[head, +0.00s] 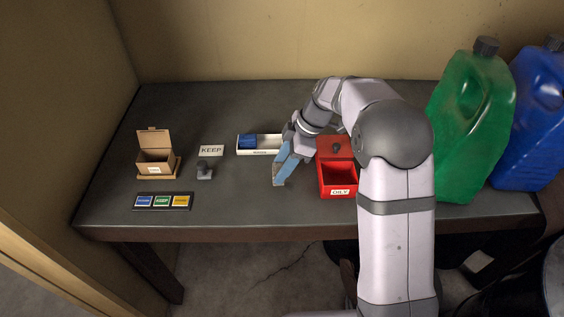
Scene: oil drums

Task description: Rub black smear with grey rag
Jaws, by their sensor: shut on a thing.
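My gripper (280,176) points down at the tabletop, left of the red box. Its blue fingers are shut on a small grey-brown piece that looks like the grey rag (279,183). The rag is low at the fingertips, at or just above the table; I cannot tell whether it touches. I cannot make out the black smear on the dark tabletop. It may be hidden under the rag or the gripper.
The red box (325,186) labelled OILY stands right of the gripper. A white tray (270,151) holds something blue (248,141). A KEEP sign (211,150), dark knobbed object (205,171), cardboard box (156,168) and coloured card strip (162,201) lie left. Green (470,130) and blue (530,125) jugs stand right.

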